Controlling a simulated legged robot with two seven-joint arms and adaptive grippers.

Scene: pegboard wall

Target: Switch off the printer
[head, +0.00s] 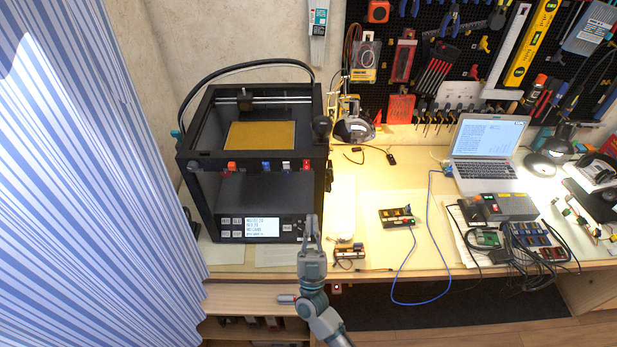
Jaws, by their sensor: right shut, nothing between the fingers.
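The printer (201,200) is a black box-frame 3D printer at the left end of the bench. A yellow-brown plate (260,135) shows through its open top. Its front panel has a lit white screen (262,227) with dark text, several buttons to the left of it and a few controls to the right. My right gripper (311,222) is in front of the panel's lower right corner, pointing away from me, its fingers together and empty. I cannot tell whether the fingertips touch the printer. They may hide part of the panel's right end. My left gripper is not in view.
A blue striped curtain (90,180) hangs close on the left. Small circuit boards (397,217) and a blue cable (428,262) lie to the right of the printer. A laptop (486,150) stands farther right, below the tool-covered pegboard (440,50). Some bench surface is clear between them.

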